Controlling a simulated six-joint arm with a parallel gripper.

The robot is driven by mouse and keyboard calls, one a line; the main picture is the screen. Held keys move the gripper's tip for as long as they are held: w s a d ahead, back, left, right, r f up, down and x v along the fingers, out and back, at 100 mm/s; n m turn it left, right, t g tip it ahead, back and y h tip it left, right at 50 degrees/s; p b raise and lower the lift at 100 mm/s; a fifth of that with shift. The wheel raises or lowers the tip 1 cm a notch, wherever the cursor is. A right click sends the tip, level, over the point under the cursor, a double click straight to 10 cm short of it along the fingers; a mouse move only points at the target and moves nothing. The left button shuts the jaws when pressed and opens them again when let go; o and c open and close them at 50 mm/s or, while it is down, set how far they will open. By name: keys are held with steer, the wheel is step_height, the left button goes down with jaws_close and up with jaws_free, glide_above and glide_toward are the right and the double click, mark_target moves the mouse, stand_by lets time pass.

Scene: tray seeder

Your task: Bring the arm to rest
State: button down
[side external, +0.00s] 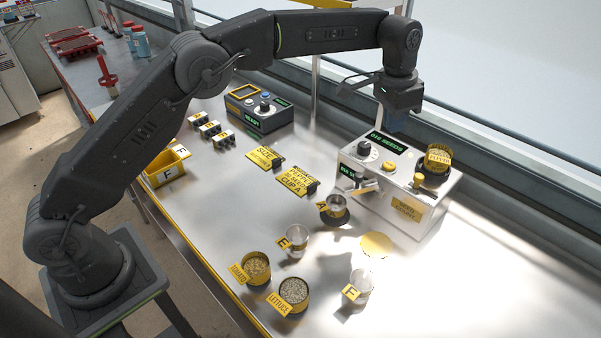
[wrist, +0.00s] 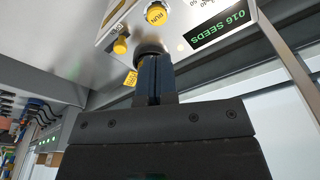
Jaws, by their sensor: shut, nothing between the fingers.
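My gripper (side external: 391,124) hangs from the raised arm, above and behind the silver seed counter (side external: 425,212), in the side view. In the wrist view its two dark blue fingers (wrist: 153,62) are together with nothing between them. The counter shows in the wrist view with its green display (wrist: 221,28) reading 016 SEEDS and a yellow RUN button (wrist: 158,14). A yellow tin of seeds (side external: 438,155) sits on top of the counter.
A yellow disc (side external: 376,245) lies between. A grey control box (side external: 262,122) stands behind. The window frame runs behind my gripper.

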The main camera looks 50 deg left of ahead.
steer(key=s+a+r+n+t, duration=0.1)
steer(key=s+a+r+n, duration=0.1)
steer(key=s+a+r, duration=0.55)
steer(key=s+a+r+n+t, duration=0.1)
steer(key=s+a+r, duration=0.3)
steer(key=s, duration=0.6)
steer(key=s+a+f+n+t, duration=0.1)
steer(key=s+f, duration=0.2)
steer(key=s, duration=0.7)
steer(key=s+a+f+n+t, duration=0.1)
steer(key=s+a+f, duration=0.1)
steer(key=s, duration=0.7)
steer(key=shift+s+a+f+n+y, duration=0.15)
steer(key=shift+s+f+n+y, duration=0.2)
steer(key=shift+f, duration=0.2)
